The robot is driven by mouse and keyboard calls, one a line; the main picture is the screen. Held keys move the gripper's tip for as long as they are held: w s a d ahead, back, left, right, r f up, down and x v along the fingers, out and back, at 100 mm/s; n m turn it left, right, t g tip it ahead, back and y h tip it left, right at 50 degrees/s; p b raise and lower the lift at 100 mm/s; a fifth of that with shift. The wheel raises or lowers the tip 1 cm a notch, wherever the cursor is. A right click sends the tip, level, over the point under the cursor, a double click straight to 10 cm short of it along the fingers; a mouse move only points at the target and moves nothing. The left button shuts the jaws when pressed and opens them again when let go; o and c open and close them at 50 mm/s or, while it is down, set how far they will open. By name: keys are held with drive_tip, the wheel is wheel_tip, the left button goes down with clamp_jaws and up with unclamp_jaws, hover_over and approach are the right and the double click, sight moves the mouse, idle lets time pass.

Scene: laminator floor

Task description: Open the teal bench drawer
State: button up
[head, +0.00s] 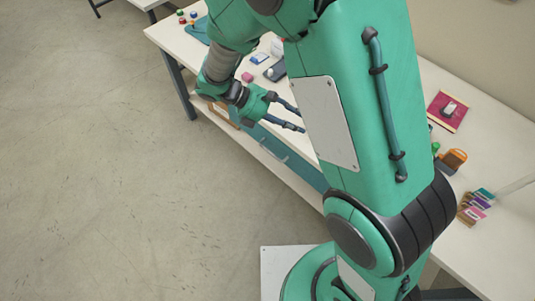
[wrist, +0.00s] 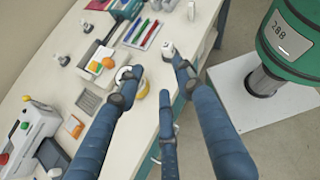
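The teal bench drawer (head: 290,166) sits under the bench top on its long front side in the head view. Its front looks flush with the bench, and a pale bar handle (head: 271,157) shows on it. My arm hides the drawer's right part. My gripper (head: 300,120) is above the bench's front edge, over the drawer, apart from the handle. Its fingers are spread with nothing between them. In the wrist view the gripper (wrist: 152,74) also shows open, its dark blue fingers apart over the white bench top.
A drawer with an orange-brown front (head: 220,113) is left of the teal one. The bench top (head: 500,130) holds a red mat (head: 447,111), a pen tray (wrist: 143,33), a white machine (wrist: 30,135) and small items. The floor (head: 120,180) before the bench is clear.

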drive_tip(key=a+f+n+t+h, duration=0.1)
drive_tip(key=a+f+n+t, duration=0.4)
drive_tip(key=f, duration=0.7)
drive_tip(key=s+a+f+n+t+h+b, duration=0.1)
drive_tip(key=a+f+n+t, duration=0.4)
drive_tip(key=f+n, duration=0.5)
drive_tip(key=s+a+f+n+t+h, duration=0.1)
drive_tip(key=a+f+n+t, duration=0.4)
drive_tip(key=f, duration=0.9)
drive_tip(key=a+n, duration=0.3)
drive_tip(key=shift+b, duration=0.4)
drive_tip(key=shift+d+r, duration=0.1)
drive_tip(key=shift+d, duration=0.05)
drive_tip(key=b+x, duration=0.1)
drive_tip(key=x, duration=1.2)
drive_tip(key=shift+w+d, duration=0.2)
drive_tip(key=shift+d, duration=0.05)
drive_tip(key=shift+r, duration=0.1)
clamp_jaws()
